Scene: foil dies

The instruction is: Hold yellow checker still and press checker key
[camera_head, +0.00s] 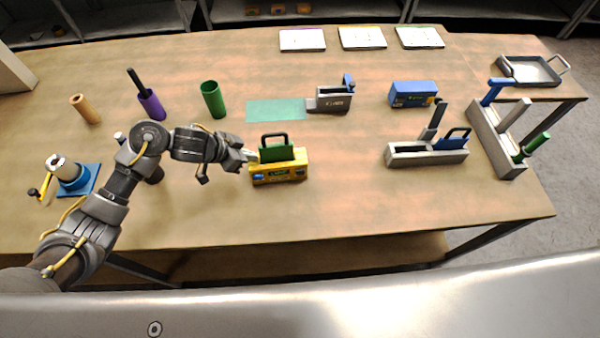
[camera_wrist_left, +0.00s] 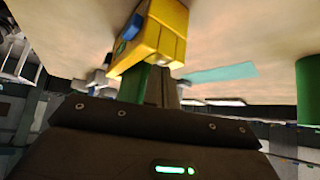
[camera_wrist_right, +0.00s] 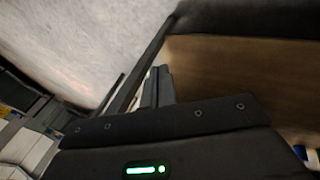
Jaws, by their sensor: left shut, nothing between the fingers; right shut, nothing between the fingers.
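The yellow checker (camera_head: 278,172) is a yellow box standing on the table in front of me. A green plate with a dark looped handle (camera_head: 276,148) stands up from its top. Its front has a green label and small blue parts at both ends; I cannot tell which one is the key. My left gripper (camera_head: 249,156) is shut and empty at the checker's left end, very close to it; contact is unclear. The left wrist view shows the checker (camera_wrist_left: 158,40) just beyond the wrist. My right gripper (camera_wrist_right: 157,86) is shut and empty, away from the checker and outside the head view.
A teal mat (camera_head: 275,110) and a grey device (camera_head: 335,99) lie behind the checker. A blue box (camera_head: 412,94), a grey slotted block (camera_head: 427,152) and a tool rack (camera_head: 495,140) stand right. Green (camera_head: 213,99) and purple (camera_head: 151,104) cups stand left. Table right of the checker is clear.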

